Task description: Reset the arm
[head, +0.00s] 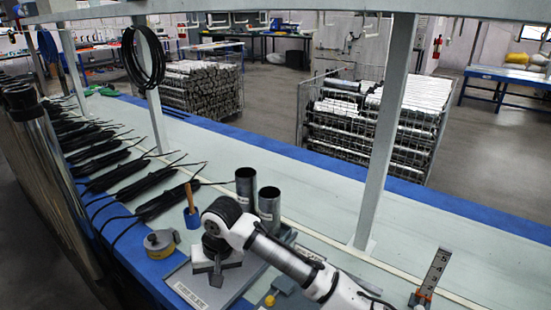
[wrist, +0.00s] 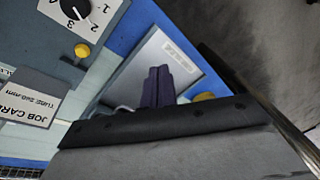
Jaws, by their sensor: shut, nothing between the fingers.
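My arm reaches in from the lower right in the head view and bends downward at its wrist. My gripper (head: 216,277) points down over a grey labelled plate (head: 184,287) near the front edge of the bench. In the wrist view my gripper (wrist: 158,72) shows two dark fingers pressed together, with nothing between them. The grey plate (wrist: 150,60) with its white label lies beyond the fingertips. The exact gap between fingertips and plate cannot be told.
Two upright metal tubes (head: 246,188) stand behind my wrist. A tape roll (head: 160,241) and a blue holder (head: 192,219) stand to its left. Black bundles (head: 108,178) line the bench further left. A grey post (head: 386,130) rises behind my arm. A dial (wrist: 75,10) shows in the wrist view.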

